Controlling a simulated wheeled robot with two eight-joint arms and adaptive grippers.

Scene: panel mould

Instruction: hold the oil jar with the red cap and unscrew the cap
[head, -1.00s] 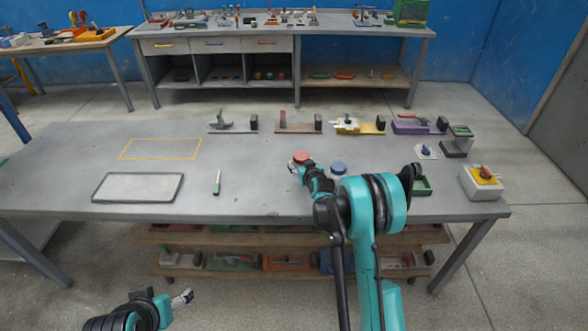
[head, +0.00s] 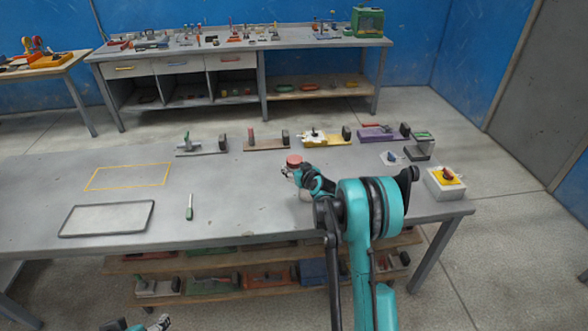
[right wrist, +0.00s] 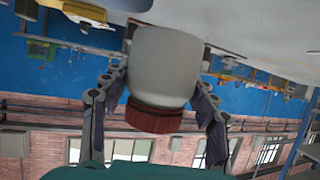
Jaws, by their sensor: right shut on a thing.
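The oil jar (right wrist: 165,65) is a pale, rounded jar with a ribbed red cap (right wrist: 152,117). It fills the middle of the right wrist view, cap toward the bottom of the picture. My right gripper (right wrist: 160,88) is shut on the jar, a finger on each side of its body, with the cap left free. In the head view the red cap (head: 294,160) shows above the right gripper (head: 296,177); the fingers and arm hide most of the jar. My left gripper (head: 160,323) is at the bottom edge, away from the jar, mostly cut off.
The grey workbench (head: 225,225) carries a tray (head: 107,204), a green-handled tool (head: 189,207) and a yellow outline (head: 128,164). Several fixtures, including a yellow one (head: 322,138), line its back edge. The bench's left middle is mostly clear.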

